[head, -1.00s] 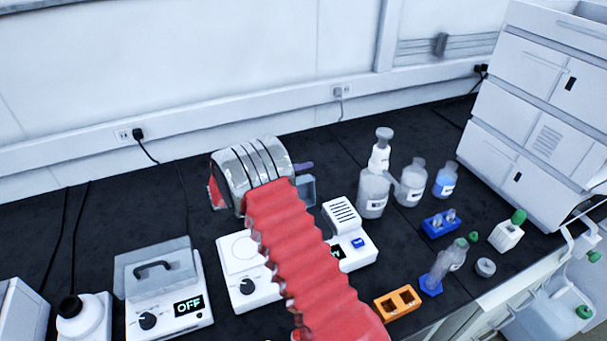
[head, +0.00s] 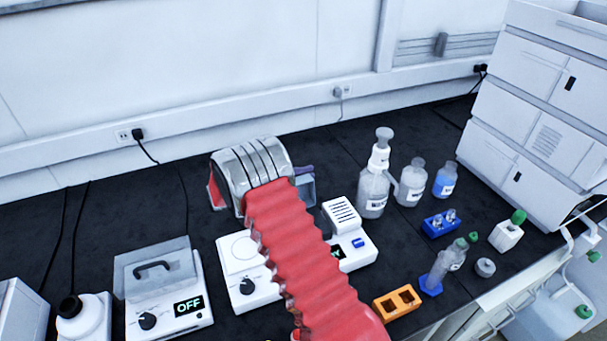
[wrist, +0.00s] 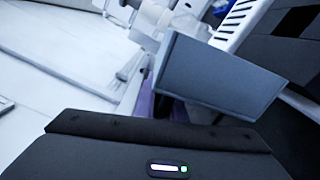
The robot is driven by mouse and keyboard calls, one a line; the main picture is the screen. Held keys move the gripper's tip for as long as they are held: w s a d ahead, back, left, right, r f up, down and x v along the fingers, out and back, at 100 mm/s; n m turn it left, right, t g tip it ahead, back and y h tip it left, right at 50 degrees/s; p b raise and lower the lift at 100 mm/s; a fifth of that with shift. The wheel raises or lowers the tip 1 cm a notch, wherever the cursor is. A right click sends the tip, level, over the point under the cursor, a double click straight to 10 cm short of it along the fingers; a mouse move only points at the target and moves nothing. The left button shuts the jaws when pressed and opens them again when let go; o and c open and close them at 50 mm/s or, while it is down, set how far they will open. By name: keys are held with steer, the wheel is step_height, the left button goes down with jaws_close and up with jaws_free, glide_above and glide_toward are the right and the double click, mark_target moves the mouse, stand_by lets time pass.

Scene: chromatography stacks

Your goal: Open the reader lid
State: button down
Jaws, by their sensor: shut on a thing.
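The reader (head: 352,244) is a white device with a slotted top, a small dark display and a blue button. It stands on the dark bench, partly hidden by my red-sleeved arm. A blue-grey, see-through panel, which looks like the reader lid (head: 308,190), stands raised at its back. The panel is large in the wrist view (wrist: 218,78), with white slots behind it. My gripper (head: 303,171) is at the panel's upper edge and shut on it. A purple finger shows there. The exact grip is hidden.
A white device with a clear hood (head: 155,265) and an OFF display stands at left. Wash bottles (head: 373,192) stand right of the reader. Bare bench lies behind the bottles.

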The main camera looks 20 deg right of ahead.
steer(key=shift+s, duration=0.1)
steer(key=shift+s+r+m, duration=0.7)
steer(key=shift+s+r, duration=0.05)
steer(key=shift+r, duration=0.1)
steer(key=c, duration=1.9)
jaws_free()
steer(key=shift+o, duration=0.2)
